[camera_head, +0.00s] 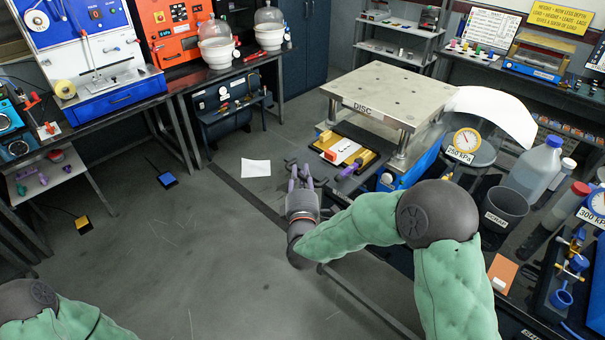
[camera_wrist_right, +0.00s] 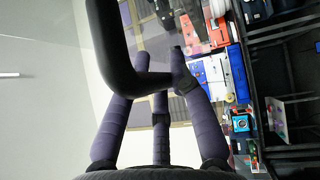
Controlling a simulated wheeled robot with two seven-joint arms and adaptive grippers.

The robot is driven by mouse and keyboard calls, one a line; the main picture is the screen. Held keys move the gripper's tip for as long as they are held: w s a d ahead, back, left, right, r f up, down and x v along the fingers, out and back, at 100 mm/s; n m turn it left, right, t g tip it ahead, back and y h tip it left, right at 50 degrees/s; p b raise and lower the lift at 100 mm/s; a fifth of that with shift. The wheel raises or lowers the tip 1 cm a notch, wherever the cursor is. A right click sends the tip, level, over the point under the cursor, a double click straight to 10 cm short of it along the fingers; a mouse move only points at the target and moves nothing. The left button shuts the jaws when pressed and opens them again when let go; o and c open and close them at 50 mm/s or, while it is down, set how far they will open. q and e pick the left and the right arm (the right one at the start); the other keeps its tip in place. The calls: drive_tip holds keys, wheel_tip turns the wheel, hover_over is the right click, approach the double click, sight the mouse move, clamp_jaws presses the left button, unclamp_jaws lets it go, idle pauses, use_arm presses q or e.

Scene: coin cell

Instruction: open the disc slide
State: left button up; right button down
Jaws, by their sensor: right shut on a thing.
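The press labelled DISC (camera_head: 390,95) stands on the bench at centre right, with a pale top plate on metal posts and a blue base. A yellow plate (camera_head: 367,159) with a white and red block (camera_head: 343,150) sits low at its front left. My right gripper (camera_head: 301,174) is out in front of the press, at the bench's near edge. In the right wrist view a black curved handle (camera_wrist_right: 116,55) passes between the purple fingers, and the gripper (camera_wrist_right: 160,68) is shut on it. My left gripper is out of the head view.
A gauge (camera_head: 465,142), a scrap bin (camera_head: 501,212) and bottles (camera_head: 535,165) crowd the bench at right. A white sheet (camera_head: 256,168) lies left of my right gripper. The floor at left is mostly open.

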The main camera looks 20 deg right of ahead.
drive_tip(key=shift+f, duration=0.15)
drive_tip(key=c, duration=1.3)
unclamp_jaws()
drive_tip(key=shift+c, duration=0.2)
drive_tip(key=v, duration=1.2)
